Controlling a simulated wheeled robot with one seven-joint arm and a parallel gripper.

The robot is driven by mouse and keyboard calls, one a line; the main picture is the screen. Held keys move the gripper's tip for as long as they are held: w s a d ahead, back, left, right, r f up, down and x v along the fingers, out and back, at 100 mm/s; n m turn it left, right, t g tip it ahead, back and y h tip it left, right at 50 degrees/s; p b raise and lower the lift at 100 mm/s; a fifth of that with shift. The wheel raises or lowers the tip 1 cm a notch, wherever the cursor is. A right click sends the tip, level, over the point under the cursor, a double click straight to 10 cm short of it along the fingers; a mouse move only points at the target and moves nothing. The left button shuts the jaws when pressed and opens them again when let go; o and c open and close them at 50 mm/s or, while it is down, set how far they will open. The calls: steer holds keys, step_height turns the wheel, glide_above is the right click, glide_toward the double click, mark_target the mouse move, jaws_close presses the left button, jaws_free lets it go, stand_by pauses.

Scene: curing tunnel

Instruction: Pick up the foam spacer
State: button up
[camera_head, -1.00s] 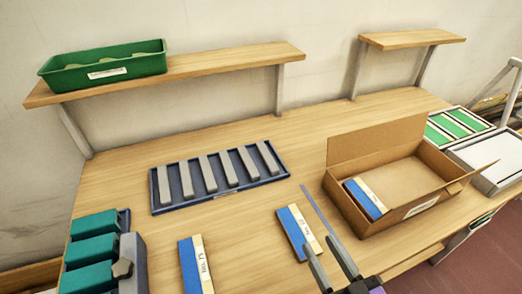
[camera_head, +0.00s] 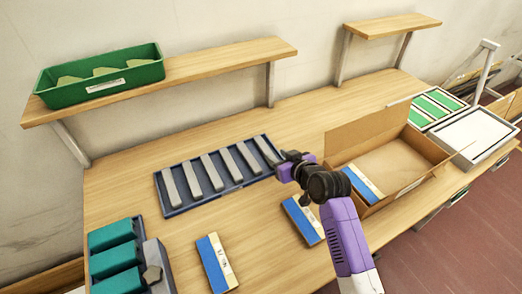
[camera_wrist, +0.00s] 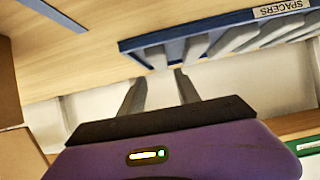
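The foam spacers are grey bars standing in a row in a blue tray (camera_head: 172,209), labelled SPACERS in the wrist view (camera_wrist: 128,46). The rightmost foam spacer (camera_head: 265,149) lies at the tray's right end. In the wrist view the nearest foam spacer (camera_wrist: 156,57) shows just beyond the fingertips. My gripper (camera_wrist: 157,75) is open and empty, its two fingers apart. In the head view my gripper (camera_head: 277,158) is at the tray's right end, its fingers mostly hidden. I cannot tell if it touches the spacer.
An open cardboard box (camera_head: 425,178) stands right of my arm, holding a blue-and-cream pack (camera_head: 362,184). Two similar packs (camera_head: 216,263) (camera_head: 304,219) lie in front. Teal blocks (camera_head: 112,235) stand front left. A green bin (camera_head: 100,75) is on the shelf above.

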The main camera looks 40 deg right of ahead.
mark_target(268, 151)
steer(key=shift+w+f, duration=0.1)
steer(key=shift+f, duration=0.1)
steer(key=shift+p+x, duration=0.3)
steer(key=shift+x, duration=1.1)
steer(key=shift+p+x, duration=0.5)
steer(key=shift+x, duration=1.8)
steer(key=shift+f, duration=0.1)
jaws_close()
